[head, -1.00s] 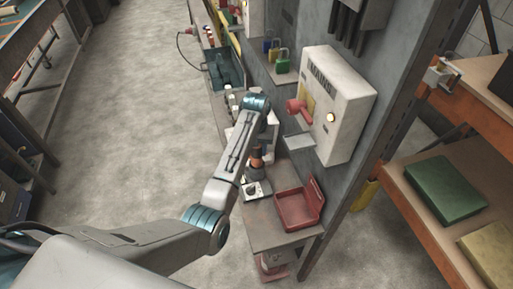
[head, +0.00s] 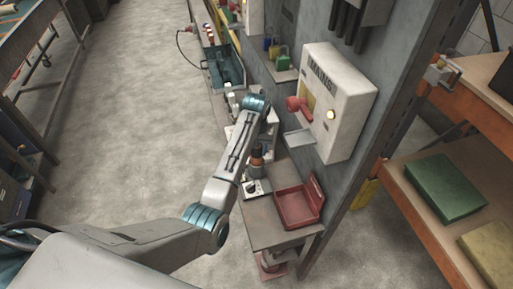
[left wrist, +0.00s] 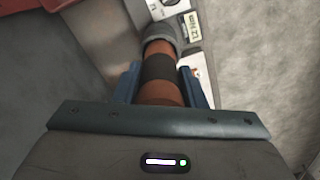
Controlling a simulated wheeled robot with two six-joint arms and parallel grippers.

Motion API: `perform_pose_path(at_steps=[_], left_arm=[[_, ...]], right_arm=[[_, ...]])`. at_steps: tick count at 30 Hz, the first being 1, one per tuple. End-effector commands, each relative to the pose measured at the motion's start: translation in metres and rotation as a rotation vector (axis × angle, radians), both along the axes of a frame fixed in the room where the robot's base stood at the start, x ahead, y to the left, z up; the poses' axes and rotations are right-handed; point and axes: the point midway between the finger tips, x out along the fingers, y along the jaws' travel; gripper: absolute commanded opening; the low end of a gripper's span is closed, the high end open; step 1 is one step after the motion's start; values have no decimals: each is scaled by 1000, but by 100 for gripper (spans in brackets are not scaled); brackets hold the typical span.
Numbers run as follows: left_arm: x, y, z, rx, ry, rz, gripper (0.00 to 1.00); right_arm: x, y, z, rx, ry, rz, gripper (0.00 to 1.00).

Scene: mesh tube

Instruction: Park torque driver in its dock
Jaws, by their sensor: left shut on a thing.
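The torque driver (head: 257,155) has an orange handle with a black band. In the left wrist view, the handle (left wrist: 158,67) lies between the two blue fingers of my left gripper (left wrist: 160,82), which is shut on it. The driver's far end meets a round grey collar (left wrist: 160,33) beside a plate marked "12 Nm" (left wrist: 192,27). I cannot tell whether the collar belongs to the dock or the driver, nor how deep the driver sits. In the head view my left forearm hides most of the gripper. My right gripper is not in view.
A white box with a black knob (head: 252,188) and an open red tray (head: 292,205) are on the narrow bench (head: 262,233). A white MAINS box with a red lever (head: 345,105) is on the wall panel.

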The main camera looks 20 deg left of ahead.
Motion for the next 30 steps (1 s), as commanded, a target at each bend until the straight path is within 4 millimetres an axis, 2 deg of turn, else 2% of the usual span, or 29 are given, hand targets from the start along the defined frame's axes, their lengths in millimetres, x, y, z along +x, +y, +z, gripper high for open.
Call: perform_pose_path(at_steps=[17,18,21,30], left_arm=[[0,0,-6,0,-1,0,10],[0,0,-6,0,-1,0,41],[0,0,-6,0,-1,0,61],[-1,0,-7,0,2,0,63]], right_arm=[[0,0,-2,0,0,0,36],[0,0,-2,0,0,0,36],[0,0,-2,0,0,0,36],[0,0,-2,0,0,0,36]])
